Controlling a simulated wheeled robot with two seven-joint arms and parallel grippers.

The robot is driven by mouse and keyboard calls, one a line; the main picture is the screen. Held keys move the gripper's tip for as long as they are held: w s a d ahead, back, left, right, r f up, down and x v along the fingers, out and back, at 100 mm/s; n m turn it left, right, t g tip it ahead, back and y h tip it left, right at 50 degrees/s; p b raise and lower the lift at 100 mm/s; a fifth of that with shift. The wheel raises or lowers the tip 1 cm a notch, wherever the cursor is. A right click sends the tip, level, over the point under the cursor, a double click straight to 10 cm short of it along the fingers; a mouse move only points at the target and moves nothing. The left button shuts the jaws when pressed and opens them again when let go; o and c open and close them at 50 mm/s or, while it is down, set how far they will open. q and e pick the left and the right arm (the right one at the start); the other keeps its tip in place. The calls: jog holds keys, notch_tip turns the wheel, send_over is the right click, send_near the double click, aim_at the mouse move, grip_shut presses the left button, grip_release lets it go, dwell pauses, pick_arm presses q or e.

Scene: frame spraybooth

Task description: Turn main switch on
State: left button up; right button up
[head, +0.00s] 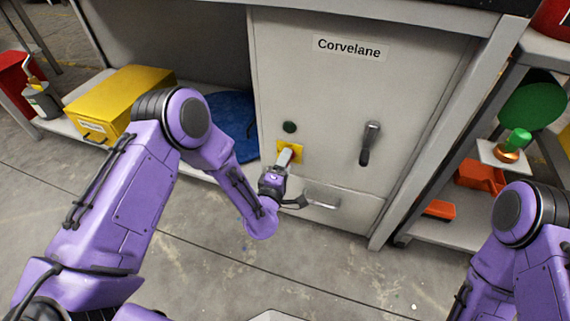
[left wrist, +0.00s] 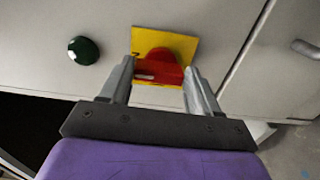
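The main switch is a red rotary knob (left wrist: 160,68) on a square yellow plate (left wrist: 178,45), set in the front of the grey cabinet. In the head view the yellow plate (head: 296,149) shows behind my left gripper, and the knob is mostly hidden. My left gripper (head: 287,158) points at the switch. In the left wrist view its two fingers (left wrist: 160,76) stand apart, one on each side of the knob. I cannot tell whether they touch it. My right forearm is at the lower right; its gripper is out of view.
A dark green round button or lamp (head: 289,127) sits above left of the switch. A yellow box (head: 120,92) lies on the left shelf. A shelf with orange parts (head: 480,177) stands right.

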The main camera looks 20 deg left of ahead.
pick_arm(q)
jog(key=o, duration=0.3)
jog(key=s+p, duration=0.2)
jog(key=s, duration=0.8)
jog(key=shift+s+a, duration=0.2)
jog(key=shift+s, duration=0.1)
